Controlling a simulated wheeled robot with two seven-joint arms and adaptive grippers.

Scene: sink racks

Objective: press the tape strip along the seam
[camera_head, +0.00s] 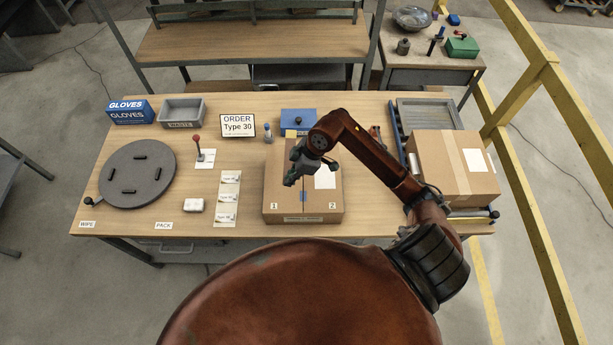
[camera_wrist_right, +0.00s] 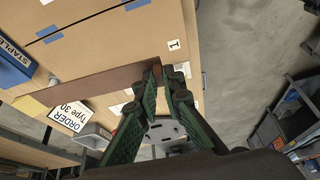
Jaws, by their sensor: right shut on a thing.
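The cardboard carton (camera_head: 275,205) lies on the bench, its top marked 1 and 2. Its centre seam (camera_head: 303,208) runs from front to back, with a blue mark (camera_head: 303,196) on it. My right gripper (camera_head: 290,181) is above the carton's left half, left of the seam. In the right wrist view its green fingers (camera_wrist_right: 168,76) are shut at the end of a dark brown band (camera_wrist_right: 110,84), which looks like the tape strip. The band's far end and any contact with the carton are unclear. The carton's top (camera_wrist_right: 125,45) fills the upper left there. My left gripper is not in view.
A taped carton (camera_head: 430,165) stands on rollers at the right. A yellow rail (camera_head: 570,110) bounds the right.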

